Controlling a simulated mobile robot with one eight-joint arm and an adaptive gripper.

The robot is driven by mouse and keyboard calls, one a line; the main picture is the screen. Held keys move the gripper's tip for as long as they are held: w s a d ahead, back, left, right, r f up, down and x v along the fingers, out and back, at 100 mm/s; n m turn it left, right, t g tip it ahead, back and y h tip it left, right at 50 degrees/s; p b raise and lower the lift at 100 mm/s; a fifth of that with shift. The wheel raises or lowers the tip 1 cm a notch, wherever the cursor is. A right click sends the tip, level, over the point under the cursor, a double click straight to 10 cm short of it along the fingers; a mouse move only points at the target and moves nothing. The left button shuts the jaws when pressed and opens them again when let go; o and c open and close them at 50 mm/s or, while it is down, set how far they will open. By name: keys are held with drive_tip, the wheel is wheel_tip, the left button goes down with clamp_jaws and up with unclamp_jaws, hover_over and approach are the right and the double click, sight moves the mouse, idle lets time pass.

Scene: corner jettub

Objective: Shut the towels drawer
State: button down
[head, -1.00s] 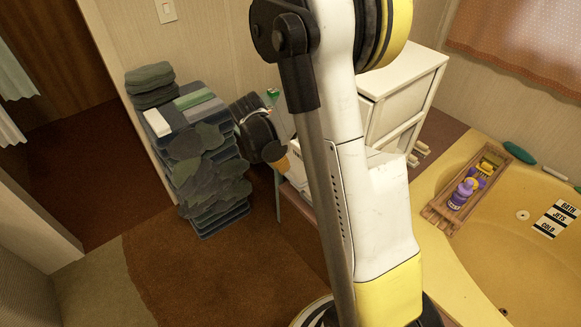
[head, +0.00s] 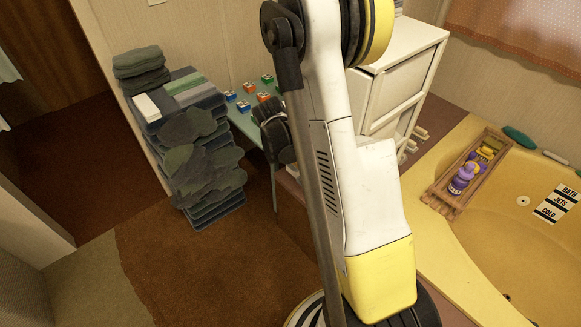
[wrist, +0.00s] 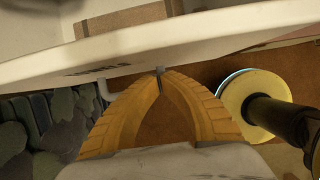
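In the wrist view the towels drawer (wrist: 215,38) is a cream panel running across the picture, with small dark lettering that is partly legible. It stands out, and the space behind its front edge shows a brown box-like thing (wrist: 125,20). My gripper (wrist: 160,75) has yellow-orange fingers with their tips together at the drawer's lower edge. I cannot tell whether they touch it. Nothing shows between the tips. In the head view the white cabinet (head: 398,88) is partly hidden by my arm, and the gripper fingers and the open drawer are hidden behind it.
A tall stack of dark folded towels (head: 190,150) stands at left. A greenish table (head: 252,126) with several small coloured boxes is beside it. The yellow tub (head: 535,230) with a wooden caddy (head: 440,195) is at right. Brown carpet (head: 190,265) is clear in front.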

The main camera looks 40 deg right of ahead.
sight(309, 155)
drive_tip(key=shift+d, duration=0.2)
drive_tip(key=d, duration=0.4)
drive_tip(key=shift+d, duration=0.3)
drive_tip(key=shift+a, duration=0.1)
